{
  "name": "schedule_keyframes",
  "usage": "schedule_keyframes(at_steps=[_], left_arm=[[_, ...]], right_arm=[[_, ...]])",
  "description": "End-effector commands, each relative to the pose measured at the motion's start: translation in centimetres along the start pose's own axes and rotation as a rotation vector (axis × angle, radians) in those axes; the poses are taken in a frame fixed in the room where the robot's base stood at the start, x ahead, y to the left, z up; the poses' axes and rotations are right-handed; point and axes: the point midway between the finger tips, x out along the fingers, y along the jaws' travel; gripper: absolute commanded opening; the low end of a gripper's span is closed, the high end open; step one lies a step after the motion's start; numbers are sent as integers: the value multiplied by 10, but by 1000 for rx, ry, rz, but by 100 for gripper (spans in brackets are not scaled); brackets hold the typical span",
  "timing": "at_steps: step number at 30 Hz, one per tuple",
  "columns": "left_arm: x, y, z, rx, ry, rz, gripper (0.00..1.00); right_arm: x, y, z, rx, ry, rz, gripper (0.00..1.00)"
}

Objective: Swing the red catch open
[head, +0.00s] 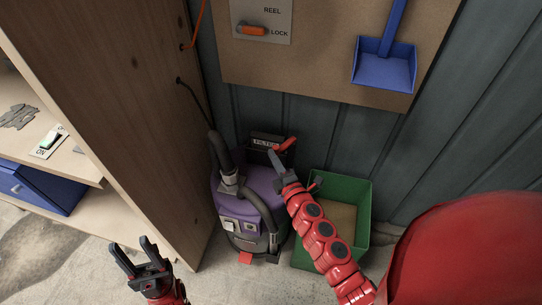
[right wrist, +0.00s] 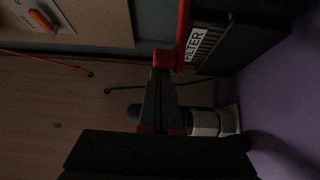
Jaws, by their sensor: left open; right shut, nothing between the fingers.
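The red catch (head: 286,145) is a short red bar in front of the dark box labelled FILTER (head: 266,140), on top of the purple vacuum (head: 232,205). In the right wrist view the red catch (right wrist: 184,38) stands beside the FILTER label (right wrist: 195,45), with a red block at its lower end. My right gripper (head: 272,154) is shut and empty, its tips at the catch. In the right wrist view, the right fingertips (right wrist: 161,74) meet the red block; whether they touch it is unclear. My left gripper (head: 133,250) is open and empty, low at the left.
A green bin (head: 361,210) stands right of the vacuum, partly behind my right arm. A wooden cabinet side (head: 110,90) rises at the left. A board with an orange REEL LOCK handle (head: 254,30) and blue dustpan (head: 385,70) hangs above.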

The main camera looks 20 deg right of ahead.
Motion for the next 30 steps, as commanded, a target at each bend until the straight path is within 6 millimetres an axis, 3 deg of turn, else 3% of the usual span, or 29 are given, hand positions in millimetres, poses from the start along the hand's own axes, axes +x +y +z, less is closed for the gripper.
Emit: schedule_keyframes(at_steps=[9,30], left_arm=[[-1,0,0,0,0,0,50],[-6,0,1,0,0,0,50]], right_arm=[[-13,-1,13,0,222,-3,0],[-26,-1,26,1,391,-1,0]])
